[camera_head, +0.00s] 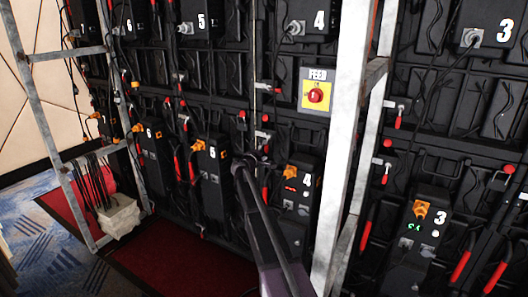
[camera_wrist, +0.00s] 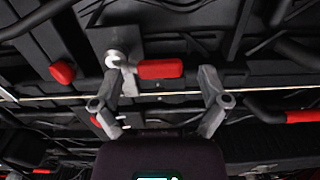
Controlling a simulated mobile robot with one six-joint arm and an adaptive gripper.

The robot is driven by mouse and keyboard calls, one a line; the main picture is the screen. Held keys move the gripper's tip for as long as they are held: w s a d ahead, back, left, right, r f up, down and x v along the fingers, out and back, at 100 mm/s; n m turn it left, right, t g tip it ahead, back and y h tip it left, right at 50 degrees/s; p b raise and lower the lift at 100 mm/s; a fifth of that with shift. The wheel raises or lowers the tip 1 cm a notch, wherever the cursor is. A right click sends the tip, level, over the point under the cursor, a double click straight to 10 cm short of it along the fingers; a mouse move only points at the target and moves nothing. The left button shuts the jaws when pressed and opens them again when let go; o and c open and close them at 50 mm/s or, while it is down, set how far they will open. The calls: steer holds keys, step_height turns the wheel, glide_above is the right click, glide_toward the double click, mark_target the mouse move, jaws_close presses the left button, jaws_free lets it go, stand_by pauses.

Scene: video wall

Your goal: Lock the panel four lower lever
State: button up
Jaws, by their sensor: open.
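My gripper (camera_head: 244,162) is in front of the black wall, left of the lower box numbered 4 (camera_head: 298,205). In the wrist view my gripper (camera_wrist: 165,80) is open. A lever with a red handle (camera_wrist: 160,69) and a round silver pivot lies across the picture between the fingertips. I cannot tell whether the fingers touch it. In the head view, small red lever handles show near the gripper, one above it (camera_head: 265,118) and one beside the lower box (camera_head: 265,194). I cannot tell which of them is the one between my fingers.
A grey metal upright (camera_head: 347,130) stands right of panel four. A yellow plate with a red knob (camera_head: 316,96) is above the lower box. Cables and red-gripped handles (camera_head: 463,266) stick out from the wall. A thin cable (camera_wrist: 50,101) crosses behind the fingers. Red carpet (camera_head: 175,268) lies below.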

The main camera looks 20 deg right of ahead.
steer(key=v, duration=1.1)
steer(key=shift+s+a, duration=0.2)
steer(key=shift+s, duration=0.05)
steer(key=s+a+f+m+g+y, duration=0.25)
steer(key=s+f, duration=0.35)
steer(key=s, duration=0.4)
steer(key=s+a+f+m+g+y, duration=0.1)
steer(key=s+f+m+g+y, duration=0.25)
steer(key=s+f, duration=0.5)
steer(key=s+a+f+m+g+y, duration=0.1)
steer(key=s+a+f+g+y, duration=0.2)
steer(key=s+a, duration=0.45)
steer(key=s+a+f+g+y, duration=0.15)
steer(key=s+a+y, duration=0.3)
steer(key=s, duration=0.65)
step_height(320, 180, up, 25)
steer(key=p, duration=2.4)
steer(key=shift+y+p, duration=0.35)
steer(key=shift+p, duration=0.05)
steer(key=shift+s+a+g, duration=0.1)
steer(key=shift+s+g, duration=0.05)
steer(key=shift+g, duration=0.1)
